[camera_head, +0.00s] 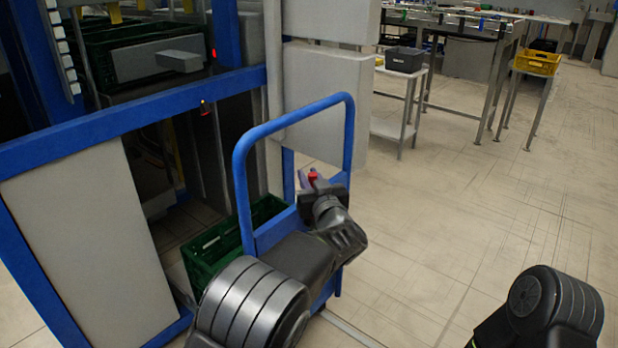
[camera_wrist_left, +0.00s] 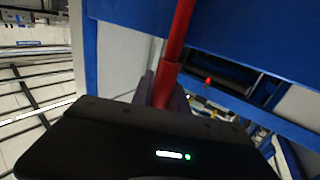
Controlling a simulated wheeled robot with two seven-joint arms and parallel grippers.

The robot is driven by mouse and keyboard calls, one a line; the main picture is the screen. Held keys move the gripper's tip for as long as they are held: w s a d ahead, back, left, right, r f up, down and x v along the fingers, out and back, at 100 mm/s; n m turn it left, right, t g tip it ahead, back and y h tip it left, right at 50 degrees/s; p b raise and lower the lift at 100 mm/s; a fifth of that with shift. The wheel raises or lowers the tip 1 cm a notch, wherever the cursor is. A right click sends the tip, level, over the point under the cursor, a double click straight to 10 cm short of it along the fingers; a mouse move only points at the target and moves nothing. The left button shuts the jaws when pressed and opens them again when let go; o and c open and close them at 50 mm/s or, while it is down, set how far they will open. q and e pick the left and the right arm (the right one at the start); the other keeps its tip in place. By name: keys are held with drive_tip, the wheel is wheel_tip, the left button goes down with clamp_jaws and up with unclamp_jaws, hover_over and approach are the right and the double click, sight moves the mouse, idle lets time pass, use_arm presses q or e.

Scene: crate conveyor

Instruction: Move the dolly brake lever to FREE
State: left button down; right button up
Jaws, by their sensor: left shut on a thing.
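The blue dolly (camera_head: 348,125) stands in the middle of the head view, its tall hoop handle upright. The red brake lever (camera_head: 313,177) shows as a small red tip at the dolly's handle side. In the left wrist view the red lever (camera_wrist_left: 178,35) runs down between the jaws. My left gripper (camera_head: 308,181) is shut on the lever; its fingers (camera_wrist_left: 163,92) partly hide the lever's lower end. No FREE marking can be read, so I cannot tell the lever's setting. My right gripper is not in view; only part of my right arm shows at the lower right.
A green crate (camera_head: 203,262) sits low behind the dolly handle. A blue-framed machine with grey panels (camera_head: 88,240) stands close on the left. A grey bin (camera_head: 405,59) and a yellow crate (camera_head: 537,62) are on stands at the back. The floor (camera_head: 470,220) to the right is clear.

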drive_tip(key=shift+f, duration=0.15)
